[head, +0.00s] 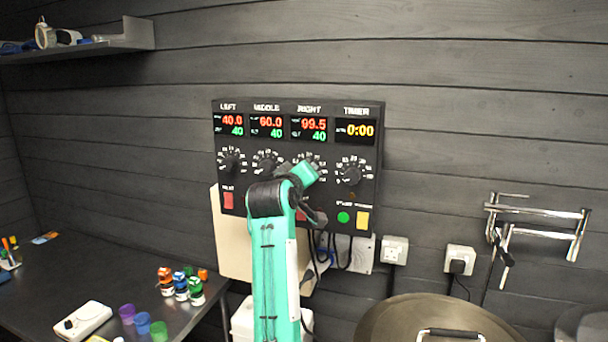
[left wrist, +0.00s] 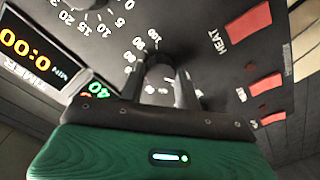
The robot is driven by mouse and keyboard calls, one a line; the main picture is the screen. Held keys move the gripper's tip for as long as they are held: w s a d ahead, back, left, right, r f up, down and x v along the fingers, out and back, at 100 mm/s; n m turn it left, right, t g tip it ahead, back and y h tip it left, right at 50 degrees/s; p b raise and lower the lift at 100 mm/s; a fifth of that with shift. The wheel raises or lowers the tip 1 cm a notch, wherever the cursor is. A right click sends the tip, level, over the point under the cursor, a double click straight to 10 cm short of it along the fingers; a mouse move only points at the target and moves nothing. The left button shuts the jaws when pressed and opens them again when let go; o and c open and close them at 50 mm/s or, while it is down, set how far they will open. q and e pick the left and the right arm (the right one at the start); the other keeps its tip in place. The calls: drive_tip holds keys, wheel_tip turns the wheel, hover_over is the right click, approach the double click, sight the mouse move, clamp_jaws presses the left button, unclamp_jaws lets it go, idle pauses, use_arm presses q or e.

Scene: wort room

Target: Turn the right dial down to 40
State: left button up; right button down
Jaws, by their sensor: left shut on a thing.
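The black control panel (head: 300,218) on the wall has LEFT, MIDDLE, RIGHT and TIMER columns. The right display (head: 309,129) shows 99.5 in red over 40 in green. The right dial (left wrist: 159,72) sits between the fingers of my left gripper (left wrist: 160,82) in the left wrist view, and the gripper is shut on it. In the head view my left gripper (head: 306,170) covers most of that dial. The dial's pointer mark is hidden. My right gripper is not in view.
The left dial (head: 232,162), middle dial (head: 267,161) and timer dial (head: 352,174) flank the held one. Red, green and yellow buttons line the panel's lower edge. A large lidded pot (head: 440,318) stands at lower right, and a dark table (head: 60,285) at left.

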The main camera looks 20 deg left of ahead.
use_arm(q)
drive_tip(key=shift+f, duration=0.15)
drive_tip(key=o, duration=1)
drive_tip(key=shift+s, duration=0.1)
drive_tip(key=s+b, duration=0.2)
drive_tip(key=s, duration=0.2)
drive_tip(key=s+b, duration=0.2)
drive_tip(key=s, duration=0.3)
drive_tip(key=s+r+b, duration=0.1)
drive_tip(key=s+b, duration=0.1)
drive_tip(key=s, duration=0.2)
drive_tip(key=shift+s, duration=0.25)
drive_tip(key=shift+f, duration=0.1)
